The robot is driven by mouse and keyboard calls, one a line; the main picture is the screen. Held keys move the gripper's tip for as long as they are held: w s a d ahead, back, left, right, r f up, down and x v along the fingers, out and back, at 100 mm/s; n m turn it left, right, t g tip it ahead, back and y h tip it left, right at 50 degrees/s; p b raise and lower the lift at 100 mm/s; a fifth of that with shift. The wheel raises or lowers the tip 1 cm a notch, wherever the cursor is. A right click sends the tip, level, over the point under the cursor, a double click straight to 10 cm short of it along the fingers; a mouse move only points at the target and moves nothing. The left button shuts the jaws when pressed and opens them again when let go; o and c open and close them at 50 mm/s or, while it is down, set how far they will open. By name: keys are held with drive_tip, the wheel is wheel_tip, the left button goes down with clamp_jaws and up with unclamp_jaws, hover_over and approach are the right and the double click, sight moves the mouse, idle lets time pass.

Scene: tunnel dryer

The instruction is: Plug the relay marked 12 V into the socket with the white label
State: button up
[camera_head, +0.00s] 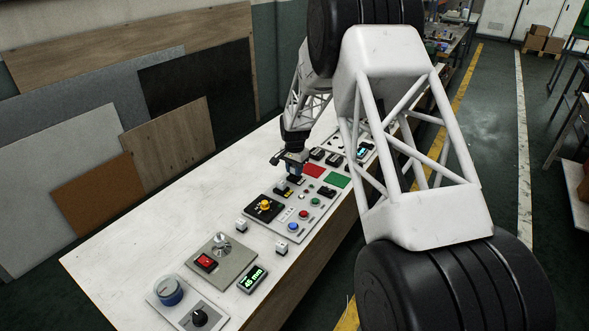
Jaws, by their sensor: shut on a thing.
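My gripper (292,170) is low over the middle of the bench, shut on a small block that is mostly hidden by the fingers. Its marking cannot be read from here. Small dark socket-like parts (280,188) sit just below the gripper, with a yellow patch beside them. Whether the held block touches them, and which socket has the white label, I cannot tell. Two small pale blocks, one (241,225) left of the button panel and one (281,247) in front of it, stand loose on the bench; their markings are too small to read.
The white bench (150,228) holds a panel with a yellow knob and buttons (292,212), a plate with a red switch (220,261), a green display (252,279) and a knob panel (187,303). The bench's left side is clear.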

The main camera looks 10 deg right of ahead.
drive_tip(key=shift+f, duration=0.7)
drive_tip(key=o, duration=1)
drive_tip(key=shift+r, duration=0.15)
drive_tip(key=shift+r, duration=3.75)
